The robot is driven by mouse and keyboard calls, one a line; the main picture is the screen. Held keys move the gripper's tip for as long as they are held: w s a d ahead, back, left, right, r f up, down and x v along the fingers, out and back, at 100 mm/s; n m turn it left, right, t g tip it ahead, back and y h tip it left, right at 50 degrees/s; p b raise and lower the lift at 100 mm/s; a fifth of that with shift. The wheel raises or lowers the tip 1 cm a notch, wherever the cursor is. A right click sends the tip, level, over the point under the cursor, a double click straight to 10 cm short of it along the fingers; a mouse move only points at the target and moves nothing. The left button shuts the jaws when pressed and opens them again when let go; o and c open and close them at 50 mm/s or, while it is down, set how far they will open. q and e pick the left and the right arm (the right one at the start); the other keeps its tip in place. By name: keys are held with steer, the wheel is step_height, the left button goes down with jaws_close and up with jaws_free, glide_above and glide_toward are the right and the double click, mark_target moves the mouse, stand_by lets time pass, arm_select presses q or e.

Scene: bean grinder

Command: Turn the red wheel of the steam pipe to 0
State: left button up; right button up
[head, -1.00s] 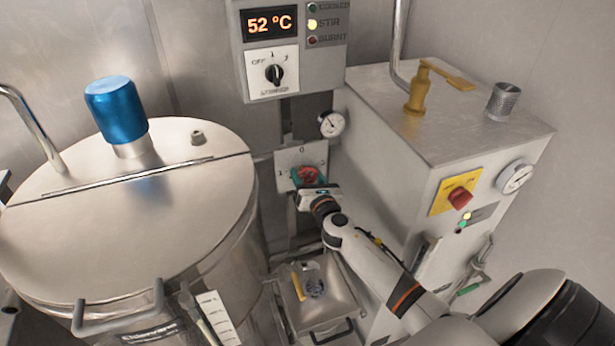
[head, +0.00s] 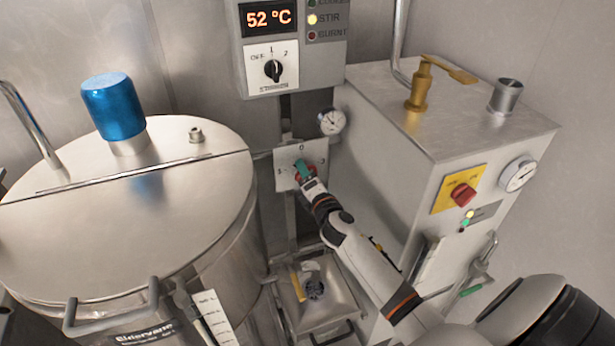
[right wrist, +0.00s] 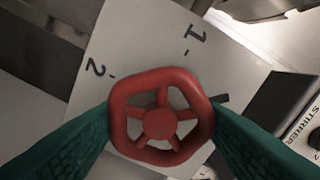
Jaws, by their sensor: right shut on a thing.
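The red wheel (head: 311,170) sits on a pale dial plate (head: 286,158) on the steam pipe, with a 0 at the plate's top. In the right wrist view the round, spoked wheel (right wrist: 160,117) is seen face on, with 1 and 2 on the plate behind it. A short dark bar (right wrist: 222,98) shows beside its rim; I cannot tell whether it is a pointer. My right gripper (head: 304,169) is shut on the wheel, its teal fingers on opposite sides of the rim in the right wrist view (right wrist: 160,122). My left gripper is out of view.
A steel kettle (head: 130,215) with a blue motor stands left. The stirrer control box (head: 295,45) hangs above the plate. A steel cabinet (head: 460,120) with a yellow tap stands right. A small gauge (head: 332,121) is close beside the plate. A tray (head: 325,305) sits below.

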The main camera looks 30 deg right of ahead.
steer(key=m, duration=0.4)
steer(key=shift+m, duration=0.3)
steer(key=shift+f+m, duration=0.1)
steer(key=shift+m, duration=1.8)
steer(key=o, duration=1)
steer(key=b+v, duration=0.2)
steer(key=v, duration=1)
steer(key=shift+s, duration=0.1)
steer(key=shift+f, duration=0.1)
